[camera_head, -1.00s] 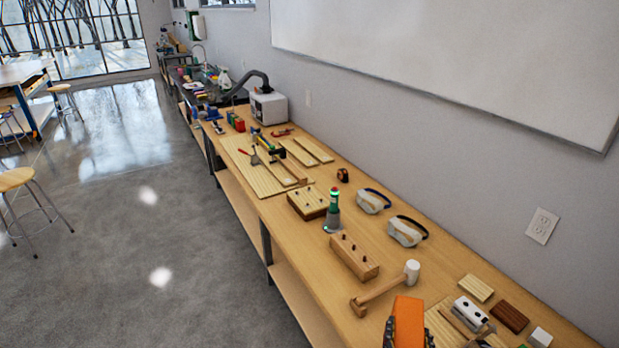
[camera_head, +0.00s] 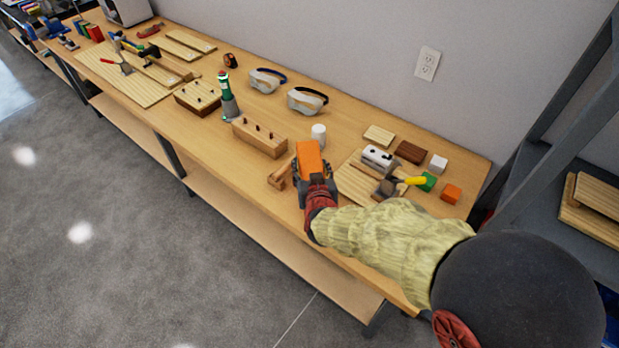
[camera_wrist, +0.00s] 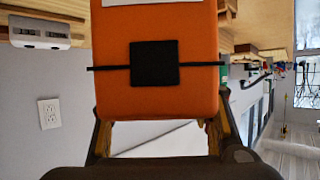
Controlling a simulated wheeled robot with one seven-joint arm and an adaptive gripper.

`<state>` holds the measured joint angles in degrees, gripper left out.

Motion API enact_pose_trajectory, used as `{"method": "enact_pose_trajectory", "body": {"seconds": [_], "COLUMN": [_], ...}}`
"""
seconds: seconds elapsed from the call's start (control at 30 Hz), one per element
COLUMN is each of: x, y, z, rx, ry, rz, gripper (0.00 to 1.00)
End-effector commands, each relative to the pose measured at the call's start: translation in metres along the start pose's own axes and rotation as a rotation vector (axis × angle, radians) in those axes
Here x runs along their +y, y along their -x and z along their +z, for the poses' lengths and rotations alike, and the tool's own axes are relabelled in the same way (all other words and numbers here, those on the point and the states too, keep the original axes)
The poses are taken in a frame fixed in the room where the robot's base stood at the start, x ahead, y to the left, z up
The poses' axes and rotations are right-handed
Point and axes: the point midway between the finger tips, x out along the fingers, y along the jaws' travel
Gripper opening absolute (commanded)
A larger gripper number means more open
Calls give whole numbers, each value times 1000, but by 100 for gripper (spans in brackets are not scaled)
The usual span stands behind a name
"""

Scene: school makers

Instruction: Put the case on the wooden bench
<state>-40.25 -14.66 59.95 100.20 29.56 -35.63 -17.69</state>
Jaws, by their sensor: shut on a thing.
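The case is an orange box (camera_head: 311,159) in my gripper, in front of the near part of the wooden bench (camera_head: 330,112) in the head view. In the wrist view the orange case (camera_wrist: 115,65) fills the middle, with a black square patch and a dark strap across it. My gripper (camera_head: 316,186) is shut on the case, with a finger at each side of its lower end in the wrist view (camera_wrist: 158,135). The case overlaps the bench top near the mallet (camera_head: 318,133); I cannot tell whether it touches the bench. The mallet's handle is partly hidden.
Right of the case are a white-and-black tool (camera_head: 378,157), wood blocks (camera_head: 411,152) and small coloured blocks (camera_head: 451,193). Left stand a peg block (camera_head: 259,138) and a green-topped bottle (camera_head: 227,97). Goggles (camera_head: 307,101) lie behind. A dark shelf (camera_head: 545,160) stands at right.

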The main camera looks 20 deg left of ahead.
Motion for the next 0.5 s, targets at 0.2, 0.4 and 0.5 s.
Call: {"method": "enact_pose_trajectory", "body": {"seconds": [0.2, 0.4, 0.5], "x": [-1, -2, -2], "y": [-11, -27, -31], "z": [4, 27, 37], "rx": [3, 2, 3], "ry": [0, 1, 1], "rz": [0, 0, 0], "gripper": [11, 11, 11]}}
